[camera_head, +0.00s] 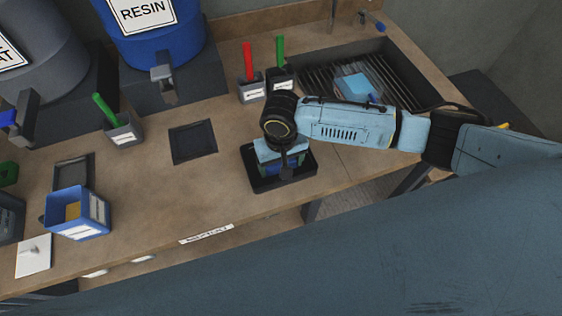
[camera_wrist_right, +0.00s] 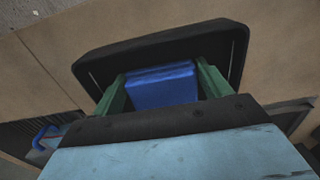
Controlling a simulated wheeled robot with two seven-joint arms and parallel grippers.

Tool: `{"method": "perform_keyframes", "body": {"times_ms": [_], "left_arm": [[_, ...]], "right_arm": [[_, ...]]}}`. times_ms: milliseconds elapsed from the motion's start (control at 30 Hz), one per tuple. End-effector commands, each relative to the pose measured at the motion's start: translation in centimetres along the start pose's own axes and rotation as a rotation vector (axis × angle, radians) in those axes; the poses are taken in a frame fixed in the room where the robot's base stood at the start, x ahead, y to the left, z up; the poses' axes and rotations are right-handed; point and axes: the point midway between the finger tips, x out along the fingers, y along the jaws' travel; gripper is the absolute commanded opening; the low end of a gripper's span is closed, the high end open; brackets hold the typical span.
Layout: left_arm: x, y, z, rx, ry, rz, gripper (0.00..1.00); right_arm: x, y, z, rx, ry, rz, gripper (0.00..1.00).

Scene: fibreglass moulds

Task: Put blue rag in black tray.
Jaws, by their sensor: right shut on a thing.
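The black tray (camera_head: 258,184) lies on the counter near its front edge, right of the middle in the head view. My right gripper (camera_head: 283,166) reaches down over the tray. In the wrist view the right gripper (camera_wrist_right: 165,86) has its green fingers on both sides of the blue rag (camera_wrist_right: 163,84), shut on it. The rag shows as a folded blue block within the outline of the black tray (camera_wrist_right: 235,50). I cannot tell whether the rag touches the tray floor. In the head view the gripper body hides most of the rag. My left gripper is not in view.
A sink (camera_head: 415,85) with a rack is at the back right. Two small holders with a red handle (camera_head: 247,60) and a green handle (camera_head: 280,52) stand behind the arm. A flat dark plate (camera_head: 193,142) lies left of the tray. A blue bin (camera_head: 85,228) stands farther left.

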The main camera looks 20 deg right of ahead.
Motion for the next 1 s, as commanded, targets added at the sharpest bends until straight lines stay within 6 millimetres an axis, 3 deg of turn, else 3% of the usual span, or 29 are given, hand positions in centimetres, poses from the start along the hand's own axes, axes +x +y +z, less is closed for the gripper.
{"method": "perform_keyframes", "body": {"times_ms": [267,300,467,767,1000], "left_arm": [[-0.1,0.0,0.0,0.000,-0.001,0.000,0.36],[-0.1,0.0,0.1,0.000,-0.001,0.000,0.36],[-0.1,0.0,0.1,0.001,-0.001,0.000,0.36],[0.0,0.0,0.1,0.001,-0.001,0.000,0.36],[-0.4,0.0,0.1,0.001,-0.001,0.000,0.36]], "right_arm": [[0.2,0.0,0.0,0.000,-0.001,0.000,0.52],[0.2,0.0,0.0,0.000,0.000,0.000,0.79],[0.2,0.0,0.0,0.000,0.000,0.000,0.98],[0.0,0.0,-0.1,0.000,0.002,0.000,0.98],[-3.5,-0.1,-0.1,0.000,0.005,-0.003,0.98]]}}
